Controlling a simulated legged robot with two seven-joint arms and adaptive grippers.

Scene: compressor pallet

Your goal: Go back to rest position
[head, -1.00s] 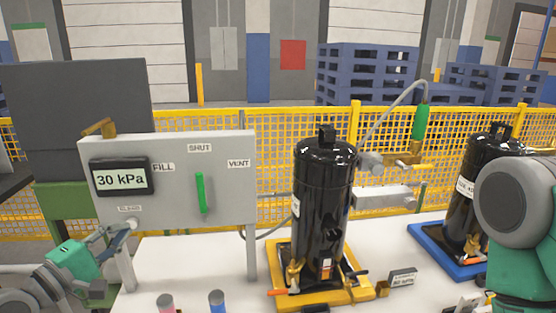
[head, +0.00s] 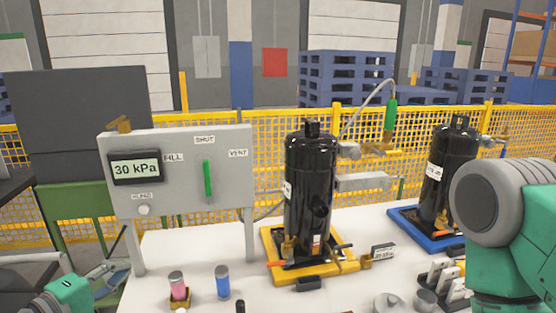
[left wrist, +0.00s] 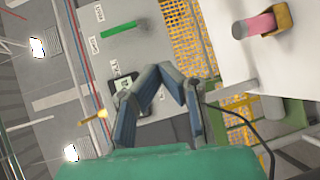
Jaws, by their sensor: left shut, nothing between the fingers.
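My left gripper (head: 108,272) is low at the left in the head view, below the grey gauge panel (head: 228,184) and apart from it. Its fingers are together with nothing between them, as the left wrist view (left wrist: 160,72) also shows. The panel has a display (head: 135,168) reading 30 kPa, a green lever (head: 208,178) standing upright under SHUT, and a round knob (head: 144,210) at lower left. My right arm fills the right edge of the head view; its gripper is not visible.
A black compressor (head: 310,185) stands on a yellow tray (head: 345,267), and another (head: 448,165) on a blue tray (head: 403,216). A pink-labelled cylinder (head: 177,285) and a blue one (head: 222,282) stand at the white table's front. A yellow mesh fence (head: 270,150) runs behind.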

